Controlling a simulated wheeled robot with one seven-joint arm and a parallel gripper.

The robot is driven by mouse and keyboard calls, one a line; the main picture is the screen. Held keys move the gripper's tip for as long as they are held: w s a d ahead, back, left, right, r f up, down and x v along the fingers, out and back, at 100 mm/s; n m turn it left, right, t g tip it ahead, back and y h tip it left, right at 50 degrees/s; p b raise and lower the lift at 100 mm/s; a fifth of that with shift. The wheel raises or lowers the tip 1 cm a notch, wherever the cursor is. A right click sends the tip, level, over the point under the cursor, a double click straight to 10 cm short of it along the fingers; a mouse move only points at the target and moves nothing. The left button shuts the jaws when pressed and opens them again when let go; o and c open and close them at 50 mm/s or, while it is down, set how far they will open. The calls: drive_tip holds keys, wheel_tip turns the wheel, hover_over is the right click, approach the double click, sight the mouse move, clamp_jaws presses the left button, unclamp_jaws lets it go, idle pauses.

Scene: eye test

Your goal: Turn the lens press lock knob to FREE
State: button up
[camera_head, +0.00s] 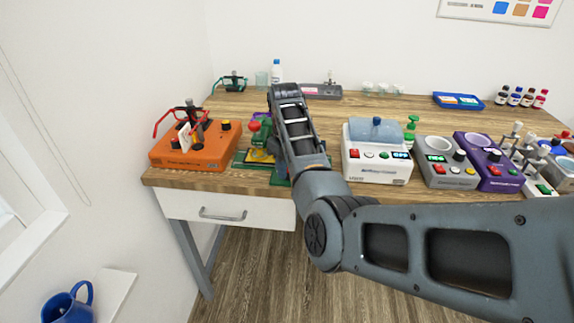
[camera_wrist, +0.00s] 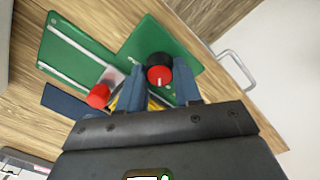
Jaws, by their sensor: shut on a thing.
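The green lens press (camera_head: 240,160) stands near the front edge of the table in the head view, partly hidden behind my arm. In the wrist view, its green plates (camera_wrist: 80,55) lie below my gripper. A black knob with a red face (camera_wrist: 158,72) and a short white mark shows between my two blue-grey fingers. My gripper (camera_wrist: 158,84) is shut on this knob. The mark points toward the bottom of the wrist picture. A second red knob (camera_wrist: 98,95) is to the left, outside the fingers. No LOCK or FREE lettering is readable.
An orange device (camera_head: 180,160) with red-armed tooling stands left of the press. A white device (camera_head: 378,165), a grey one (camera_head: 440,178) and a purple one (camera_head: 495,180) stand to the right. A drawer handle (camera_wrist: 235,70) is close by at the table front.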

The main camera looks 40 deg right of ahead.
drive_tip(key=shift+w+r+n, duration=0.1)
drive_tip(key=shift+n, duration=0.5)
drive_tip(key=o, duration=1)
drive_tip(key=shift+o, duration=0.2)
wheel_tip(320, 180, up, 8)
drive_tip(key=shift+a+f+b, duration=0.1)
drive_tip(key=shift+a+b, duration=0.05)
drive_tip(key=shift+b, duration=0.4)
drive_tip(key=shift+f, duration=0.1)
